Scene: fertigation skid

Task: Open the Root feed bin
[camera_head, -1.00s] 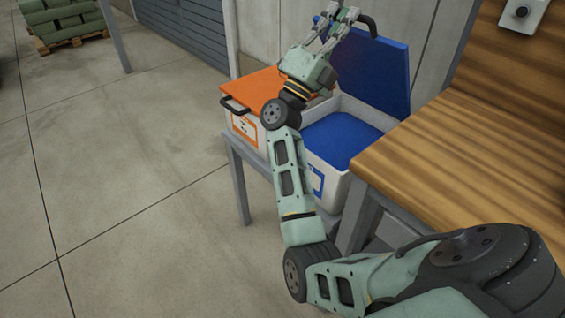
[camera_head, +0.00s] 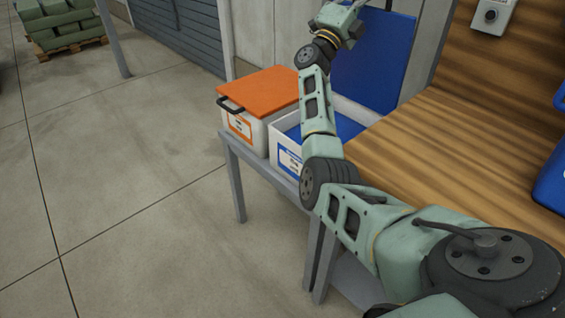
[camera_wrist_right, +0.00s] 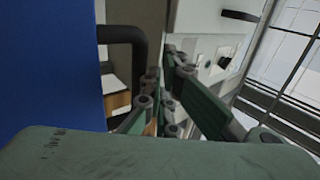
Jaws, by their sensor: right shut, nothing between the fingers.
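Two white bins stand side by side; I cannot read their labels to tell which is Root feed. The bin with the blue label (camera_head: 289,160) has its blue lid (camera_head: 376,62) raised upright at the back, with blue inside. The bin with the orange label (camera_head: 240,125) has its orange lid (camera_head: 262,92) down and closed. My right gripper (camera_wrist_right: 164,98) is shut and empty, beside the blue lid and its black handle (camera_wrist_right: 128,38) in the wrist view. In the head view it is at the top edge, fingertips cut off. My left gripper is out of view.
The bins stand on a grey stand (camera_head: 238,185). A wooden worktop (camera_head: 450,135) adjoins on the right, with a blue object (camera_head: 552,180) at its edge. Green sacks (camera_head: 62,28) lie on a pallet far left. The concrete floor left of the stand is clear.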

